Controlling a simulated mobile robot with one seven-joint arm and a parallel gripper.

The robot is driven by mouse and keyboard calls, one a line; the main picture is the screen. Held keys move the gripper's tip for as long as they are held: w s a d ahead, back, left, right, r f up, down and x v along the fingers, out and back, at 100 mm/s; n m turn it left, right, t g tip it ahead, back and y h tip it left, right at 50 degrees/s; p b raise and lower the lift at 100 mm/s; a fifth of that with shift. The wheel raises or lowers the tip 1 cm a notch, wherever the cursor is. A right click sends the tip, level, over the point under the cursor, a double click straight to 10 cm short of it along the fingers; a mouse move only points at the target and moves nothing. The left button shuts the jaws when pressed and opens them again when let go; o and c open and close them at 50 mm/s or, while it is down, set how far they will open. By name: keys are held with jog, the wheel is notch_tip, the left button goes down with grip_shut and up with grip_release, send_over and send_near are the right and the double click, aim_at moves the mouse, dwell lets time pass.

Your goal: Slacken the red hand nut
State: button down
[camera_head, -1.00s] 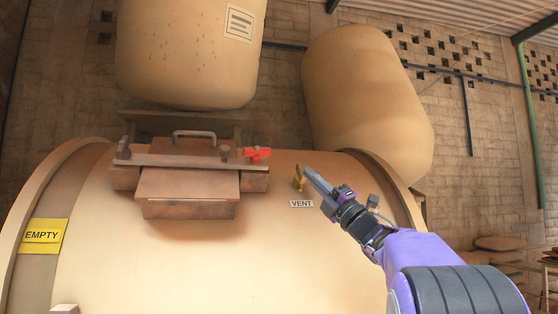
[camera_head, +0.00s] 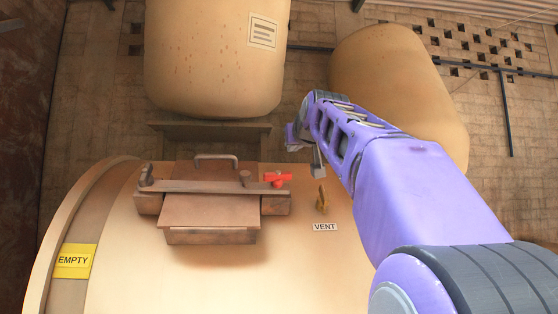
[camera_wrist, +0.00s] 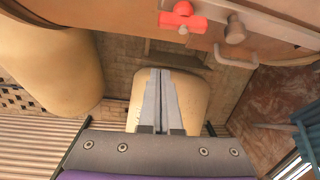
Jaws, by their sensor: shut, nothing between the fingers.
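The red hand nut (camera_head: 277,179) sits at the right end of the brown clamp bar (camera_head: 210,186) across the hatch on the tan vessel. In the wrist view the red hand nut (camera_wrist: 182,17) is at the top, beside a grey-brown knob (camera_wrist: 235,30). My gripper (camera_wrist: 161,72) shows there with its fingers together and empty, apart from the nut. In the head view my purple arm reaches in from the lower right, and its wrist end is up and to the right of the nut. The fingertips are not clearly seen there.
A brass vent valve (camera_head: 322,198) stands above the VENT label (camera_head: 325,227), right of the hatch. A grey handle (camera_head: 216,158) rises behind the clamp bar. A yellow EMPTY sign (camera_head: 75,261) is at left. Two big tan tanks (camera_head: 215,60) (camera_head: 395,85) stand behind.

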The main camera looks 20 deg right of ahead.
aim_at(287, 172)
jog(key=w+p, duration=0.1)
jog(key=w, duration=0.2)
jog(key=w+p, duration=0.1)
jog(key=w, duration=0.2)
jog(key=w+d+p, duration=0.1)
jog(key=w+p, duration=0.1)
jog(key=w, duration=0.1)
jog(key=shift+w+f, duration=0.25)
jog(key=shift+f, duration=0.05)
jog(key=shift+w+d+f, duration=0.1)
jog(key=shift+f, duration=0.2)
jog(key=shift+s+f, duration=0.3)
jog(key=shift+s, duration=0.25)
jog(key=shift+s+f+b, duration=0.35)
jog(key=shift+f+b, duration=0.1)
jog(key=shift+f, duration=0.25)
jog(key=shift+s+f, duration=0.3)
jog(key=shift+s, duration=0.15)
